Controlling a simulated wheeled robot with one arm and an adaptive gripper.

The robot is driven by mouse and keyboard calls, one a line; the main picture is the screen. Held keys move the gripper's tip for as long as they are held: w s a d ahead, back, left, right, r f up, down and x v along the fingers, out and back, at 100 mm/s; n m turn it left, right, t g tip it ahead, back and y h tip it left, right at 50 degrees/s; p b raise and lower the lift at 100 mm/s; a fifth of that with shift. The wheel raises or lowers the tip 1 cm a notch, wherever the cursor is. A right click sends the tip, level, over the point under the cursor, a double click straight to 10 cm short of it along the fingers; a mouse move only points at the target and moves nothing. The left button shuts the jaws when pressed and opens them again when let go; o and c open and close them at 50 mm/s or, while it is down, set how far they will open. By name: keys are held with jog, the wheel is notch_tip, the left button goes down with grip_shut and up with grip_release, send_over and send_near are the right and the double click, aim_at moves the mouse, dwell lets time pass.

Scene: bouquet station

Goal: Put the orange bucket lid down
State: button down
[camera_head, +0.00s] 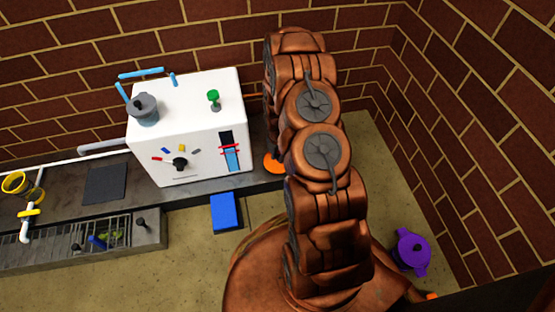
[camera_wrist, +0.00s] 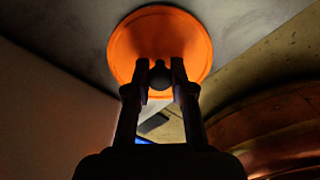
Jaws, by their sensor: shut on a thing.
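The orange bucket lid (camera_wrist: 137,48) is a round disc with a dark knob (camera_wrist: 160,76), and it fills the upper middle of the wrist view. My gripper (camera_wrist: 161,70) has its two fingers closed on the knob from both sides. In the head view the lid (camera_head: 273,164) shows only in part, at the right end of the dark counter beside the white box, with my arm covering the rest. My gripper is hidden behind my arm there. I cannot tell whether the lid touches the counter.
The white box (camera_head: 195,135) with a dial and a grey pot (camera_head: 145,112) on top stands left of the lid. The counter (camera_head: 195,190) has a narrow bare strip in front of it. A blue block (camera_head: 225,212) lies below, and a purple pot (camera_head: 411,252) stands at the right.

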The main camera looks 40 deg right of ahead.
jog(key=shift+f, duration=0.65)
jog(key=c, duration=1)
grip_release()
jog(key=shift+r, duration=0.1)
